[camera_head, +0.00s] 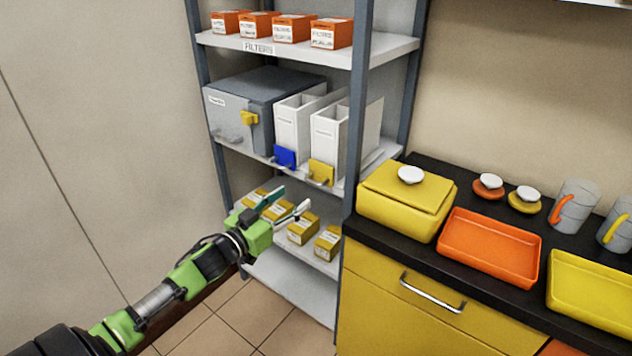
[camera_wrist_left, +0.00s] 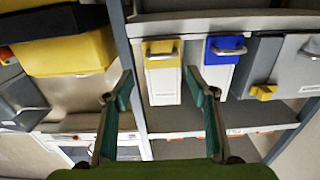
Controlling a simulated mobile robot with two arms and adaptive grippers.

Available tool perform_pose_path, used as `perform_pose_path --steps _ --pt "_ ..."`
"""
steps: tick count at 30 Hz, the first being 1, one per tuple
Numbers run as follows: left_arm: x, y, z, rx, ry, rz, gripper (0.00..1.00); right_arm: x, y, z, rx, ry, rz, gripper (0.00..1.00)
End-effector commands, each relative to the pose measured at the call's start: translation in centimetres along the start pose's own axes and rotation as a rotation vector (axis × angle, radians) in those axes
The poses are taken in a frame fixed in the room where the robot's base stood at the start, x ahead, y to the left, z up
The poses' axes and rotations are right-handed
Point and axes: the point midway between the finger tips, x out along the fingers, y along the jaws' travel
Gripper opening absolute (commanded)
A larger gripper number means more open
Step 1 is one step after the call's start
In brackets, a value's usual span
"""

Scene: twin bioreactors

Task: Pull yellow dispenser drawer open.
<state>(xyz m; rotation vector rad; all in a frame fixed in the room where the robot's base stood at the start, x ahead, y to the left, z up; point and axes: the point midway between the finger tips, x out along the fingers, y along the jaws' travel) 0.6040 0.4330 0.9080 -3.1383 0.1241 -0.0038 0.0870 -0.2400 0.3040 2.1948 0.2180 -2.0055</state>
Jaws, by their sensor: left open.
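The yellow dispenser drawer (camera_head: 321,172) is at the bottom front of a white dispenser (camera_head: 329,132) on the middle shelf of the rack. It has a small grey handle and looks closed. In the left wrist view the yellow drawer (camera_wrist_left: 162,57) appears upside down, just beyond and between my fingertips. My left gripper (camera_head: 291,198) is open and empty, in front of the rack and below the drawer in the head view. Its spread fingers also show in the left wrist view (camera_wrist_left: 159,78), apart from the handle. My right gripper is not in view.
A blue drawer (camera_head: 285,156) sits left of the yellow one, beside a grey box (camera_head: 262,105) with a yellow latch. Small yellow boxes (camera_head: 303,228) stand on the shelf below. A rack post (camera_head: 356,100) and the yellow cabinet (camera_head: 420,310) are close on the right.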

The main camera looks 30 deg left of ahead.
Motion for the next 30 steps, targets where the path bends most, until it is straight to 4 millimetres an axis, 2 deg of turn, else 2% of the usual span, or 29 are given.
perform_pose_path --steps 10,18,24,30 --pt "5.4 -0.1 -0.1 0.001 0.001 -0.002 0.52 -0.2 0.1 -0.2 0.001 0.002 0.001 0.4" --pt "8.9 -0.1 0.0 -0.001 0.001 -0.001 0.52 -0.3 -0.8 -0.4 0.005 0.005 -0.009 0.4" --pt "10.1 0.0 0.0 0.001 0.0 -0.001 0.52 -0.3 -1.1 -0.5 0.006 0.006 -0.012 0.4" --pt "10.3 0.0 0.1 0.001 -0.002 -0.001 0.52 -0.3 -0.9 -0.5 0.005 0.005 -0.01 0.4"
